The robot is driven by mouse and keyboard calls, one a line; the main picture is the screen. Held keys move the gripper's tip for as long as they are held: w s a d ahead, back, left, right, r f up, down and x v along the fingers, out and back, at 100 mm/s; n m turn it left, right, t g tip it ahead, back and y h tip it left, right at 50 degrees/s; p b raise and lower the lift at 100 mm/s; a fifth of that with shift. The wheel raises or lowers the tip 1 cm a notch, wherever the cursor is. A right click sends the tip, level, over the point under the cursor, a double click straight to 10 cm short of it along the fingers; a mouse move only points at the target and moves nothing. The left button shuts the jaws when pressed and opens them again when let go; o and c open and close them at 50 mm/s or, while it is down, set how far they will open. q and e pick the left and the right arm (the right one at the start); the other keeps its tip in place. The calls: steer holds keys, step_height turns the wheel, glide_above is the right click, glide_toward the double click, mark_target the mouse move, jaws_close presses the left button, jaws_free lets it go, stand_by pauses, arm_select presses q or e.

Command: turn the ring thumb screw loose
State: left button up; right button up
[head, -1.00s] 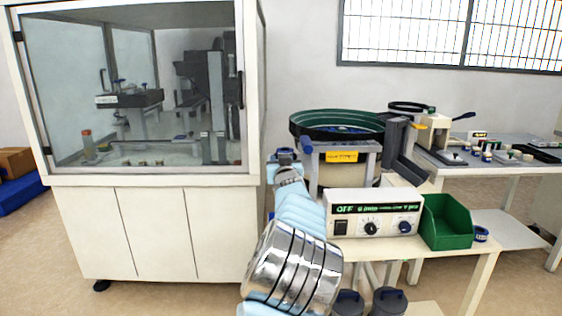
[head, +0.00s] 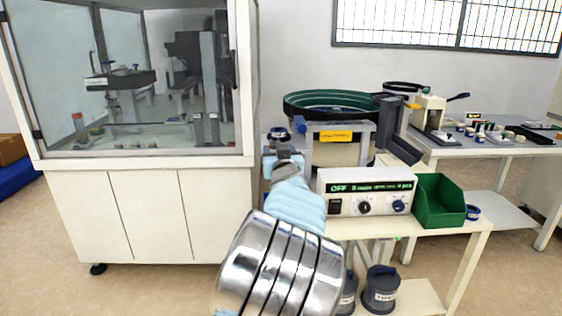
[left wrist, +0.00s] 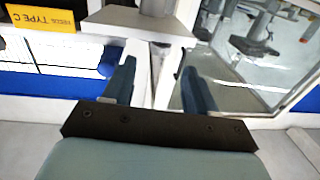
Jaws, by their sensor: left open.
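A bowl feeder with a green-lined bowl (head: 335,102) stands on the bench, with a yellow label (head: 336,136) on its front. A small blue knob (head: 300,124) sits at its left side, and a blue-rimmed round part (head: 278,134) lies just left of that. I cannot tell which of these is the ring thumb screw. My left gripper (head: 284,154) is just below and in front of the round part. In the left wrist view its fingers (left wrist: 158,88) are open and empty, with a pale post beyond them. No screw is clearly visible there. My right gripper is out of view.
A controller box (head: 366,194) reading OFF and a green bin (head: 440,202) are on the bench right of my arm. A glass-fronted cabinet (head: 150,210) stands to the left. The yellow TYPE C label (left wrist: 40,18) shows in the left wrist view.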

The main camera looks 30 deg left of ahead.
arm_select(q)
steer(key=v, duration=0.5)
steer(key=shift+s, duration=0.1)
steer(key=shift+d+f, duration=0.1)
stand_by(0.3)
